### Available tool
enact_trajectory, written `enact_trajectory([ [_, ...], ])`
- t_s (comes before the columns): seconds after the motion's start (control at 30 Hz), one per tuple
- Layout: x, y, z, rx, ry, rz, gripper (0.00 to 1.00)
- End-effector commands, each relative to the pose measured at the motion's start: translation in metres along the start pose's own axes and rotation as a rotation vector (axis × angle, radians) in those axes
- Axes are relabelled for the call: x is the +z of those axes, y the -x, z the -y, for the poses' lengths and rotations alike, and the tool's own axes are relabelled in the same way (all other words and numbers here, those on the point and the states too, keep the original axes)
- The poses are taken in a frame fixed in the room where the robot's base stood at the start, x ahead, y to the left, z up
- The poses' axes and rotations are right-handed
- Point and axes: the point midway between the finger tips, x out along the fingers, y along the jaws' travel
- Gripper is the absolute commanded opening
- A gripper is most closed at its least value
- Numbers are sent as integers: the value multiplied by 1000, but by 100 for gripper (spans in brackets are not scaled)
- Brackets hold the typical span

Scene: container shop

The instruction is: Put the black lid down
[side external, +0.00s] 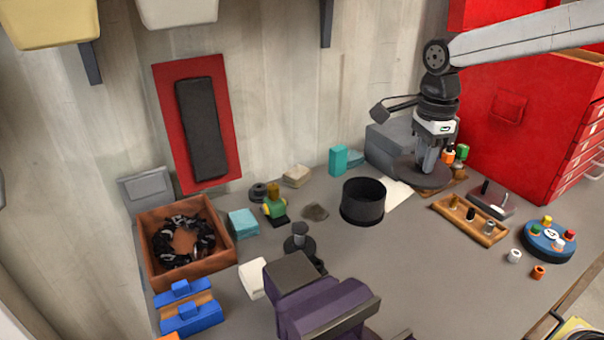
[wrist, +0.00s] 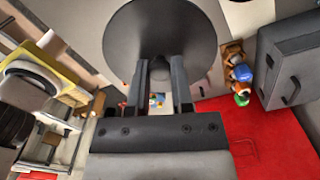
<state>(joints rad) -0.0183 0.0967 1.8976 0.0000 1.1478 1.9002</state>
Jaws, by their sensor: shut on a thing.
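The black lid (side external: 404,176) is a flat dark disc at the back right of the bench. My gripper (side external: 428,163) points down from above and is shut on the lid's middle. In the wrist view the lid (wrist: 135,32) fills the top middle, with the fingers of my gripper (wrist: 160,72) at its central knob. The knob is partly hidden between the fingers. I cannot tell whether the lid touches the bench or hangs just above it. An open black round pot (side external: 363,204) stands upright to the left, apart from the lid, with nothing covering it.
A grey box (side external: 388,140) stands close behind the lid. A wooden tray with small pegs (side external: 466,221) lies to the right, in front of a red cabinet (side external: 505,140). White paper (side external: 397,192) lies between pot and lid.

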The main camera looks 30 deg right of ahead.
Motion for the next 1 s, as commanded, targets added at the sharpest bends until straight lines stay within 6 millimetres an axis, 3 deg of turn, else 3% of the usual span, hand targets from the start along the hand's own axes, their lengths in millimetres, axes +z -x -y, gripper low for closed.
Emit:
enact_trajectory([
  [0.53, 7, -5, -9, -1, -4, 0, 0],
  [0.67, 16, -14, -24, 1, -12, 0, 0],
  [1.0, 43, -47, -86, 0, -55, 0, 0],
])
